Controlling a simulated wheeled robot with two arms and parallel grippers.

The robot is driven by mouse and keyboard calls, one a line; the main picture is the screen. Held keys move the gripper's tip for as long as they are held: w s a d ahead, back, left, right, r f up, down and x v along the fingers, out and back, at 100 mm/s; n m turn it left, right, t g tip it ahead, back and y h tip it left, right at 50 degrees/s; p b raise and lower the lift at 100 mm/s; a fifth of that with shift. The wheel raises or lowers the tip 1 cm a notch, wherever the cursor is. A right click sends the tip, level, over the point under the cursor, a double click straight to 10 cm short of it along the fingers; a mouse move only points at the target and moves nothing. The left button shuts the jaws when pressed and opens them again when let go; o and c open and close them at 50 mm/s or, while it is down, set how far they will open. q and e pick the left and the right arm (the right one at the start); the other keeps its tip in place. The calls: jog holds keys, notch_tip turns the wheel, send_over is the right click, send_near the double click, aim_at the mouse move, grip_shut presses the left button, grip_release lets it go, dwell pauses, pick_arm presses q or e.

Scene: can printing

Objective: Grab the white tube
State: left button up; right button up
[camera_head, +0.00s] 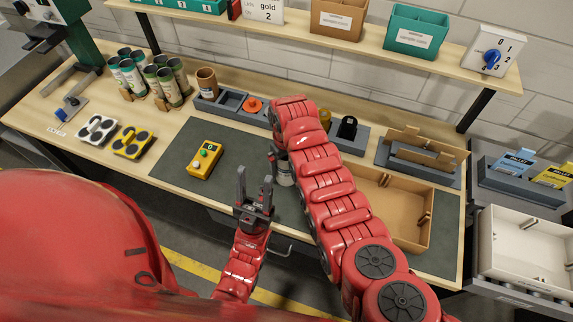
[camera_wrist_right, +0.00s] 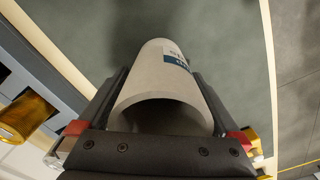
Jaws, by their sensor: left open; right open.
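A pale grey-white tube (camera_wrist_right: 162,72) with a white and blue label lies between the two fingers of my right gripper (camera_wrist_right: 160,90) in the right wrist view, its open end towards the camera. The fingers are open on either side of it; whether they touch it is unclear. In the head view the tube (camera_head: 284,174) shows only in part under my right arm, on the dark mat, and most of my right gripper is hidden. My left gripper (camera_head: 256,194) is open and empty, fingers up, near the bench's front edge.
A yellow button box (camera_head: 204,159) stands on the dark mat (camera_head: 170,171), left of my grippers. A cardboard tray (camera_head: 397,212) lies right of my right arm. Several cans (camera_head: 165,88) stand at the back left. A grey holder (camera_head: 232,103) is behind the mat.

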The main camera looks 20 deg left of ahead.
jog(key=shift+f, duration=0.35)
jog(key=c, duration=1.2)
jog(key=shift+r, duration=0.15)
